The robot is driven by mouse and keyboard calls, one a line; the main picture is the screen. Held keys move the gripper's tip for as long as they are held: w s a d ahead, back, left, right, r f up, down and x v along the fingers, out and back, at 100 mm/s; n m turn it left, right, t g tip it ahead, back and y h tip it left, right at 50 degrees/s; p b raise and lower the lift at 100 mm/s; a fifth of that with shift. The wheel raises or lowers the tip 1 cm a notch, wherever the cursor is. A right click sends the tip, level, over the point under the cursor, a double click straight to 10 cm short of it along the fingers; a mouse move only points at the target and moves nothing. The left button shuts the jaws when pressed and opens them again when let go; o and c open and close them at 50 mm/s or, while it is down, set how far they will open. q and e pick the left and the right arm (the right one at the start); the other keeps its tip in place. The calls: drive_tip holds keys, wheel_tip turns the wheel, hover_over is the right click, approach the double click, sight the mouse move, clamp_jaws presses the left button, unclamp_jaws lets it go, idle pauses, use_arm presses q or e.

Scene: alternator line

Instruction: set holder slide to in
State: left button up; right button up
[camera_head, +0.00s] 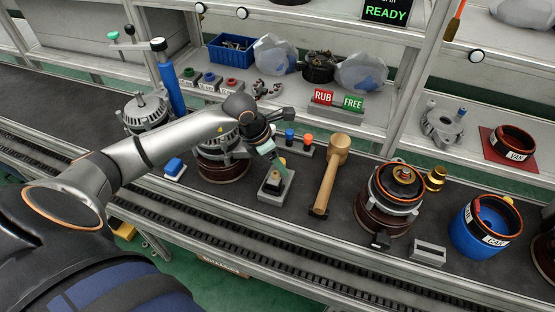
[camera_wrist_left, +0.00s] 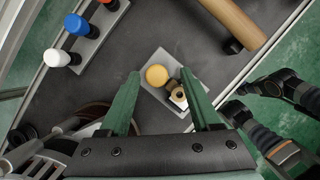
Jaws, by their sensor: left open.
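The holder (camera_head: 275,188) is a small block on a pale plate, on the dark bench top left of the mallet. In the left wrist view its pale plate (camera_wrist_left: 157,95) carries a round yellow knob (camera_wrist_left: 156,75) and a small brass-and-black piece (camera_wrist_left: 178,95). My left gripper (camera_head: 277,163) is over the holder, its green fingers pointing down at it. In the left wrist view the open gripper (camera_wrist_left: 168,103) has one finger on each side of the plate, with nothing held. The gripper partly hides the holder in the head view; I cannot tell the slide's position.
A wooden mallet (camera_head: 331,177) lies just right of the holder. Behind is a rack with coloured caps (camera_head: 306,140). An alternator part (camera_head: 220,160) stands left, another (camera_head: 392,200) right. A blue bin (camera_head: 466,243) stands further right. A conveyor track (camera_head: 240,228) runs along the front.

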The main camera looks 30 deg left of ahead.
use_arm(q)
drive_tip(key=shift+r, duration=0.15)
drive_tip(key=b+v, duration=0.1)
drive_tip(key=v, duration=1.1)
drive_tip(key=shift+r, duration=0.15)
